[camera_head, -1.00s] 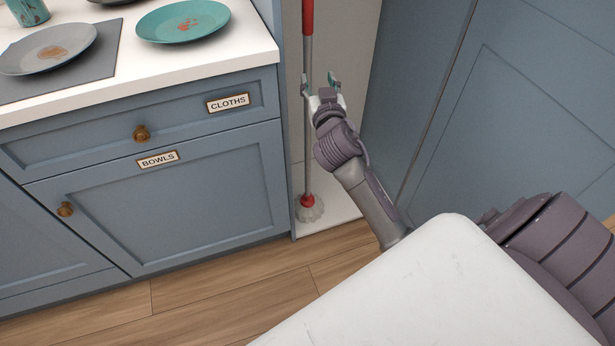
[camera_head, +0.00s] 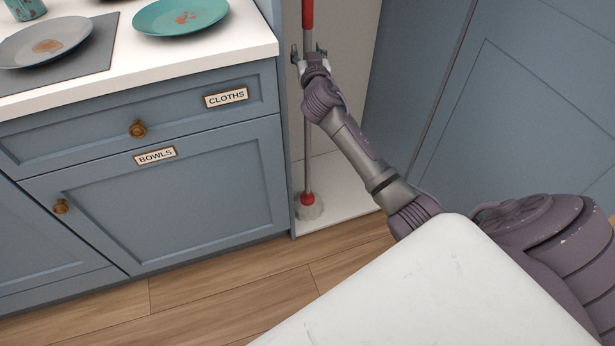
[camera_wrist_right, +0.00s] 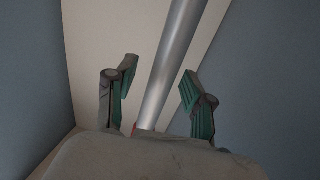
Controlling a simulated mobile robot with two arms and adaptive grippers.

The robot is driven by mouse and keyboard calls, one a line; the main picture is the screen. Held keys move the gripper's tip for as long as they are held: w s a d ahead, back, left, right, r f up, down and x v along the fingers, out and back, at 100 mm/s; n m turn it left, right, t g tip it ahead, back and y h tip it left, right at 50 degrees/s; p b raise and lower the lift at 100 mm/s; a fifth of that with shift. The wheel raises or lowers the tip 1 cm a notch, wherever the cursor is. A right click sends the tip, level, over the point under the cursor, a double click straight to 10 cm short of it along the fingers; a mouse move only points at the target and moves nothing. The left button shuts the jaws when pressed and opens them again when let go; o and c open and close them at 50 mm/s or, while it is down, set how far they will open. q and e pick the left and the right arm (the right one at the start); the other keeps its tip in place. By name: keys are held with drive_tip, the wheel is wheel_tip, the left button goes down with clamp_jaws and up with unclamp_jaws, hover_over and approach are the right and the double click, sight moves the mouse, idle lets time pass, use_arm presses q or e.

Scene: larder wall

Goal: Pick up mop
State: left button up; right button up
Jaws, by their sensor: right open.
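The mop (camera_head: 308,150) stands upright in the narrow alcove to the right of the counter. It has a grey pole, a red upper grip (camera_head: 307,14), and a red collar above a pale head on the white alcove floor. My right gripper (camera_head: 309,50) is at the pole, just below the red grip. In the right wrist view the grey pole (camera_wrist_right: 172,70) passes between the two open green-padded fingers (camera_wrist_right: 158,90), with a visible gap on each side. The left gripper is not in view.
A blue panel (camera_head: 530,110) bounds the alcove on the right. Wooden floor lies in front.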

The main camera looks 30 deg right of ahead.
clamp_jaws()
drive_tip(key=shift+r, duration=0.1)
drive_tip(key=shift+r, duration=0.1)
